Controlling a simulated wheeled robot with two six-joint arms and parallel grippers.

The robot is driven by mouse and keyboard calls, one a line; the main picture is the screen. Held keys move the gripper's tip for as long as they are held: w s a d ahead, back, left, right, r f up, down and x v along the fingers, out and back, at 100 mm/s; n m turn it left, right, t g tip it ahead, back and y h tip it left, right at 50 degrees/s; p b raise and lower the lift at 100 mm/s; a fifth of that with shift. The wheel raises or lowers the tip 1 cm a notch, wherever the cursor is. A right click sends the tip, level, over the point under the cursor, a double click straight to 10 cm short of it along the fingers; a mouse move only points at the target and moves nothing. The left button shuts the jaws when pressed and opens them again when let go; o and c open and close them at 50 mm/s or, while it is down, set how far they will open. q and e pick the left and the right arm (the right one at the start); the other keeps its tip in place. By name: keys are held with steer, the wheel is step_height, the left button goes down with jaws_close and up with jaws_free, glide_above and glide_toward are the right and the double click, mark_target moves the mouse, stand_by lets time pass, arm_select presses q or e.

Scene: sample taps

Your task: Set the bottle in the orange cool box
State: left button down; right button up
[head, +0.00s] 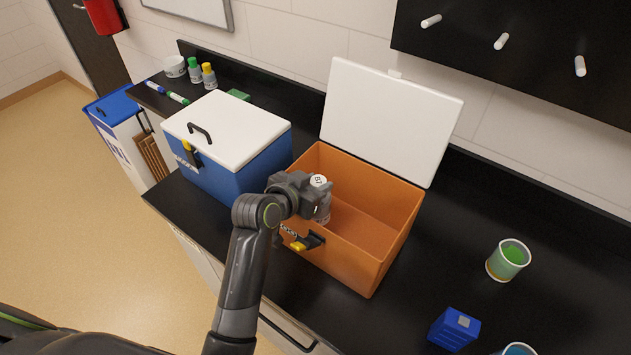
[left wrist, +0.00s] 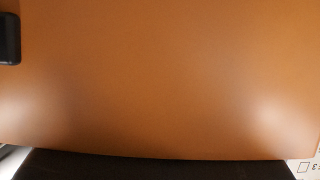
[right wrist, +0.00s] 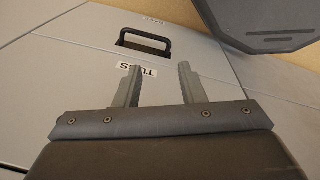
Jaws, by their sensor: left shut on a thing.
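The orange cool box (head: 355,252) stands on the black counter with its white lid (head: 388,120) raised at the back. The bottle (head: 324,212) has a white cap with dark marks and a clear-looking body with a label. My left gripper (head: 318,200) is shut on the bottle, upright at the box's left end, over or inside the opening. I cannot tell whether its base touches the floor. In the left wrist view an orange surface of the box (left wrist: 160,80) fills most of the picture, and the bottle is not clear. My right gripper (right wrist: 159,84) is open and empty before a cabinet front.
A blue cool box (head: 240,165) with a closed white lid is just left. A green-filled cup (head: 507,261) and a blue carton (head: 453,329) stand to the right. A cabinet handle (right wrist: 146,38) is near my right gripper.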

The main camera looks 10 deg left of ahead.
arm_select(q)
steer(key=shift+s+f, duration=0.1)
steer(key=shift+f, duration=0.15)
steer(key=c, duration=1)
jaws_free()
steer(key=shift+f, duration=0.25)
steer(key=shift+s, duration=0.1)
steer(key=r+p, duration=0.1)
steer(key=s+r+p, duration=0.1)
steer(key=shift+s+a+r, duration=0.15)
steer(key=shift+a+r, duration=0.15)
steer(key=shift+a, duration=0.1)
steer(key=p+v, duration=0.5)
steer(key=v, duration=0.5)
steer(key=shift+p, duration=0.35)
